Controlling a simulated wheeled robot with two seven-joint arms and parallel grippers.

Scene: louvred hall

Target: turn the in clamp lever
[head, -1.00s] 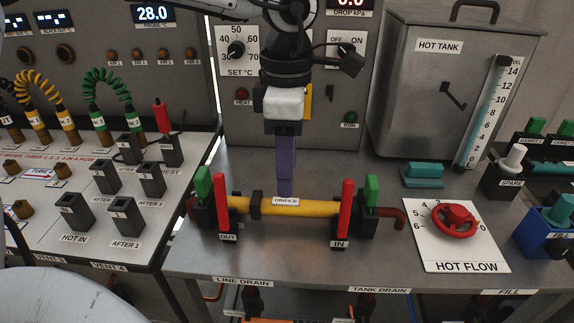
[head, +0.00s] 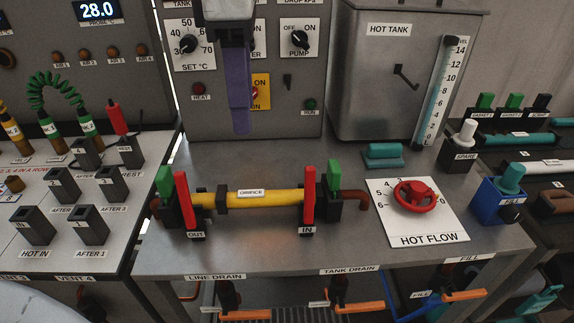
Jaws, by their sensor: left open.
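The in clamp lever (head: 309,200) is a red upright bar at the right end of the yellow orifice pipe (head: 270,199), above a black block labelled IN. A green piece (head: 334,176) stands just right of it. A matching red out lever (head: 182,203) stands upright at the pipe's left end. My left gripper (head: 241,128) hangs from the top of the head view with purple fingers pointing down. It is open and empty, above and left of the in lever, apart from it. The fingers overlap in this view, so their gap is hidden. My right gripper is not in view.
A red hot flow wheel (head: 415,197) sits on a white plate to the right. A teal block (head: 383,156) and the hot tank (head: 385,80) are behind. A blue fill block (head: 504,202) stands far right. Orange drain handles (head: 356,307) lie below the bench's front edge.

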